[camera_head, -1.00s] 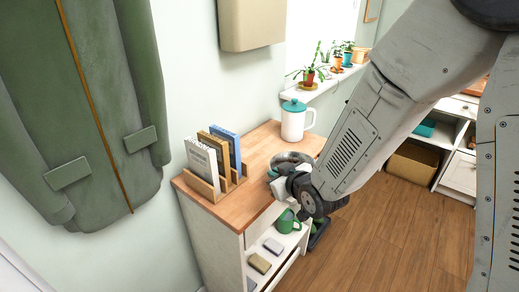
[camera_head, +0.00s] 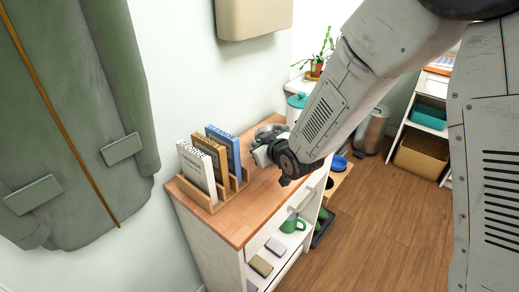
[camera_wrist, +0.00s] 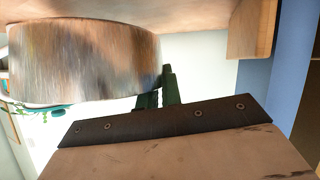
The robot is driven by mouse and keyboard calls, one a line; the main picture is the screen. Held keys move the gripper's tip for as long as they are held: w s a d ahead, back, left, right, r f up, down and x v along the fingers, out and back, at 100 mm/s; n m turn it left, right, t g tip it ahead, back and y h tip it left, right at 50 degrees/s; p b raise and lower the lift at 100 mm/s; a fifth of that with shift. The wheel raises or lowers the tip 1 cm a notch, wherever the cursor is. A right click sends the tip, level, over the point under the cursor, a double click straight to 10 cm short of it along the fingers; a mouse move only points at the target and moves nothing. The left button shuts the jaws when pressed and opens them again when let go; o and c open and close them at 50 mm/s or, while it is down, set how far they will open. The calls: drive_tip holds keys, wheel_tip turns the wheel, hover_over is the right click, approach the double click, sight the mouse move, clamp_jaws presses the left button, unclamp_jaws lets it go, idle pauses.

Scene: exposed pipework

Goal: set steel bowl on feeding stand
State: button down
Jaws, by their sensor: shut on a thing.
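The steel bowl (camera_head: 268,131) shows at the far part of the wooden cabinet top, partly hidden by my gripper (camera_head: 263,146). In the wrist view the brushed side of the bowl (camera_wrist: 85,60) fills the upper left, and my gripper's green fingers (camera_wrist: 160,92) are close together at its edge, shut on it. I cannot tell whether the bowl touches the cabinet top. A low wooden stand (camera_head: 342,182) with a blue bowl (camera_head: 338,163) stands beyond the cabinet's right side, partly hidden by my arm; it looks like the feeding stand.
A wooden rack of books (camera_head: 212,190) stands on the cabinet top (camera_head: 248,205), left of my gripper. A metal bin (camera_head: 372,130) and shelves (camera_head: 428,130) stand at the back right. The floor at right is clear.

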drive_tip(key=f, duration=0.3)
drive_tip(key=shift+w+a+f, duration=0.15)
drive_tip(key=shift+w+f, duration=0.25)
drive_tip(key=shift+r, duration=0.1)
drive_tip(key=c, duration=1.6)
unclamp_jaws()
drive_tip(key=shift+o, duration=0.2)
